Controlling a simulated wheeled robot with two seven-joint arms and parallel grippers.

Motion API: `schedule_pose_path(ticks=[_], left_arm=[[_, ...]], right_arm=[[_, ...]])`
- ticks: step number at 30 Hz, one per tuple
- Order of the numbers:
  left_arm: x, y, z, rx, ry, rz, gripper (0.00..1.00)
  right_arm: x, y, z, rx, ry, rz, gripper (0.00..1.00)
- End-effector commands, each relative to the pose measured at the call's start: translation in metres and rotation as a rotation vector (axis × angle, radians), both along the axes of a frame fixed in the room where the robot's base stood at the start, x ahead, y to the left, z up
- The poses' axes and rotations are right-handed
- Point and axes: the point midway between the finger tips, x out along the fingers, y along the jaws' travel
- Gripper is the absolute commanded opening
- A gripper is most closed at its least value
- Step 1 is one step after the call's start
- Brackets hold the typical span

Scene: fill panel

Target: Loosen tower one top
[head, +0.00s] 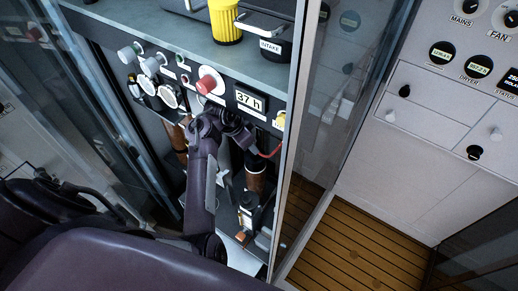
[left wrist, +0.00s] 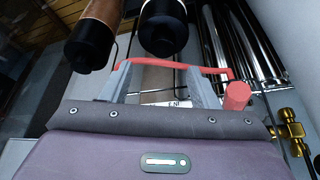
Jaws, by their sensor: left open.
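Two upright brown cylinders, likely the towers, stand low in the open cabinet: a left one (head: 177,142) and a right one (head: 255,180) with a dark upper part. My left arm reaches into the cabinet between them, and its gripper is largely hidden in the head view. In the left wrist view my left gripper (left wrist: 160,72) is open, its grey fingers spread either side of a tan surface. A copper cylinder with a black end (left wrist: 92,38) and a black-ended cylinder (left wrist: 163,32) lie beyond the fingertips. Which is tower one cannot be told. My right gripper is not seen.
A red bar with a red knob (left wrist: 237,96) is close to the fingers, and brass fittings (left wrist: 290,132) lie at right. The panel above has a red button (head: 208,84) and a "37 h" display (head: 249,101). A glass door (head: 330,100) stands to the right.

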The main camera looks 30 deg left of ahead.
Motion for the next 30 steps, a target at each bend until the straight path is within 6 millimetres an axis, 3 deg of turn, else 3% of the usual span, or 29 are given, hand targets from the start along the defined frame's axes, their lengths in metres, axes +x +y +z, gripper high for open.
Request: schedule_pose_path(ticks=[7,12,24,30], left_arm=[[0.012,-0.007,-0.038,0.002,0.007,-0.003,0.55],[0.02,-0.011,-0.055,0.0,0.003,-0.005,0.55],[0.023,-0.013,-0.064,0.002,0.003,-0.003,0.55],[0.023,-0.013,-0.064,0.002,0.003,-0.003,0.3]], right_arm=[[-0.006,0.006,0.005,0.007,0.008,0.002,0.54],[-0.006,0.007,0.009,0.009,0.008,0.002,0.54],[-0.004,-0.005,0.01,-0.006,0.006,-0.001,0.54],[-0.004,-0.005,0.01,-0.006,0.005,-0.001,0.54]])
